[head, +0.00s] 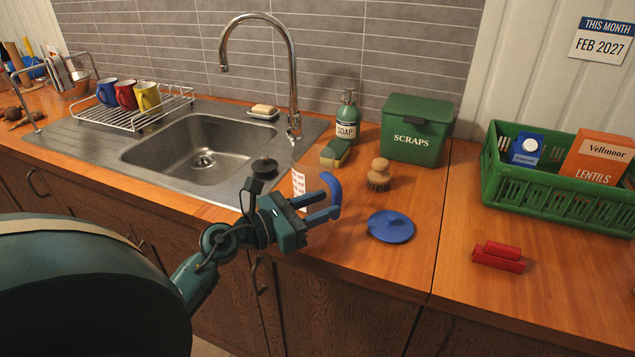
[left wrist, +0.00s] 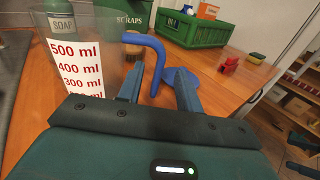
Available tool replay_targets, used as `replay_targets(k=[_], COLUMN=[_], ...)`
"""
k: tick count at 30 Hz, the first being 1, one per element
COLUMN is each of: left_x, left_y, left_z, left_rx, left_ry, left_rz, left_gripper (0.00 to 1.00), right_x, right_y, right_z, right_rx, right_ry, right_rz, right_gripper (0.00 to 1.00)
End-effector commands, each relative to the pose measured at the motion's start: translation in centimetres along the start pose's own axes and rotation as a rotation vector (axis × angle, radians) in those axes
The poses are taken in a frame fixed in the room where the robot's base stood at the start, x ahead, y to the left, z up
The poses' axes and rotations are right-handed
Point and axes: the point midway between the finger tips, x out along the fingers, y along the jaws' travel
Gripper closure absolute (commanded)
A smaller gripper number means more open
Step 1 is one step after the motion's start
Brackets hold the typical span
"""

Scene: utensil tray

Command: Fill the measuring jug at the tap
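The clear measuring jug (head: 299,183) stands on the wooden counter at the sink's right front corner. Its red-on-white scale shows large in the left wrist view (left wrist: 78,68), and no water can be made out in it. Its blue handle (head: 333,187) points right. My left gripper (head: 322,207) is open at the handle. In the left wrist view the handle's upright part (left wrist: 156,62) shows between the parted fingers, with no clear contact. The chrome tap (head: 291,65) arches over the sink (head: 200,150). No stream shows. Dark parts (left wrist: 303,152) at the wrist view's right edge may be my right gripper.
A round blue lid (head: 390,227) lies right of the jug. A wooden brush (head: 379,175), sponge (head: 335,153) and soap bottle (head: 347,118) stand behind. A green crate (head: 560,203) and red item (head: 498,257) are at right. A rack of mugs (head: 130,112) is left.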

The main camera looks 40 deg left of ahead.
Motion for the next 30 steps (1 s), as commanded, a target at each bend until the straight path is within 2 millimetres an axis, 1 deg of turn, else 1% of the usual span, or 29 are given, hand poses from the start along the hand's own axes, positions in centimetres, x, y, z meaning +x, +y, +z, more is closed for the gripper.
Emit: replay_targets(k=[1, 3, 7, 10, 16, 17, 27, 30], left_x=[0.9, 2.0, 3.6, 4.1, 4.1, 4.1, 4.1, 4.1], left_y=[0.1, 0.1, 0.1, 0.0, 0.0, 0.0, 0.0, 0.0], left_z=[0.5, 0.6, 0.3, 0.2, 0.1, 0.1, 0.1, 0.1], left_rx=[-0.002, -0.002, -0.001, 0.0, 0.0, 0.0, 0.0, 0.0], left_ry=[-0.004, -0.004, -0.003, -0.001, -0.001, -0.001, -0.001, -0.001], left_rz=[0.0, 0.0, 0.001, 0.0, 0.0, 0.0, 0.0, 0.0], left_gripper=[0.65, 0.65, 0.65, 0.65, 0.65, 0.66, 0.94, 1.0], right_x=[-0.3, -0.4, -0.4, -0.3, -0.2, -0.2, -0.2, -0.2], right_y=[0.1, 0.2, 0.7, 0.9, 0.8, 0.8, 0.6, 0.6], right_z=[-0.5, -0.7, -0.3, -0.2, -0.2, -0.3, -0.3, -0.3], right_rx=[-0.004, -0.004, -0.004, -0.003, 0.006, 0.007, 0.009, 0.008], right_ry=[-0.001, -0.006, -0.019, -0.021, -0.019, -0.019, -0.018, -0.018], right_rz=[0.002, 0.006, 0.017, 0.023, 0.024, 0.023, 0.02, 0.019], right_gripper=[0.0, 0.0, 0.0, 0.0, 0.0, 0.0, 0.0, 0.0])
